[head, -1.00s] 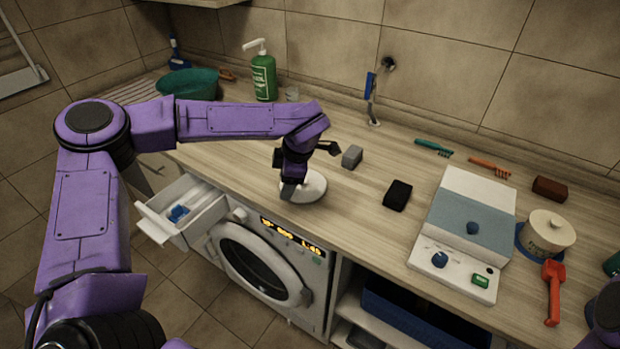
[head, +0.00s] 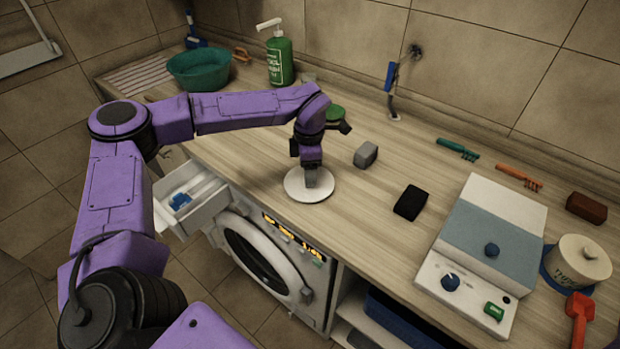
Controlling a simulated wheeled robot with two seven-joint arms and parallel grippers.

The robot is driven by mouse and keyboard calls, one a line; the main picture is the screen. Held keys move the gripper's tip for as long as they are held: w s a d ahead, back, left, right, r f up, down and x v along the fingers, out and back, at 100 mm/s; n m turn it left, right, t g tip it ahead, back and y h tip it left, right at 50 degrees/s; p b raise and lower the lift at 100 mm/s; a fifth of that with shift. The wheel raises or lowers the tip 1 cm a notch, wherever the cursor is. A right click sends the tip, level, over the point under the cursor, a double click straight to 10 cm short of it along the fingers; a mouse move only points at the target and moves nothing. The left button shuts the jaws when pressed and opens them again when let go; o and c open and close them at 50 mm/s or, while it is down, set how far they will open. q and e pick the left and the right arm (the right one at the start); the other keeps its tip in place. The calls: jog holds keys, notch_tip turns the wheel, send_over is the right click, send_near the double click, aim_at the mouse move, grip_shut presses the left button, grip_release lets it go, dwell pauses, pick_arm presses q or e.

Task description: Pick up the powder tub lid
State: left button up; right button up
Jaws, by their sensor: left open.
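A cream tub (head: 577,268) with lettering on its side stands at the right edge of the counter, on a blue round base. Its round lid (head: 583,249), with a small knob on top, sits on it. My left gripper (head: 312,182) is far to the left of the tub. It points down, open, over a flat white disc (head: 294,188) on the counter. Whether the fingertips touch the disc I cannot tell. My right gripper is not in view.
A white and blue-grey device with knobs (head: 484,250) stands left of the tub, a red scoop (head: 578,312) in front. An open drawer (head: 197,203) juts out at the left.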

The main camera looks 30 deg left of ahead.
pick_arm(q)
jog(key=shift+f, duration=0.5)
grip_shut()
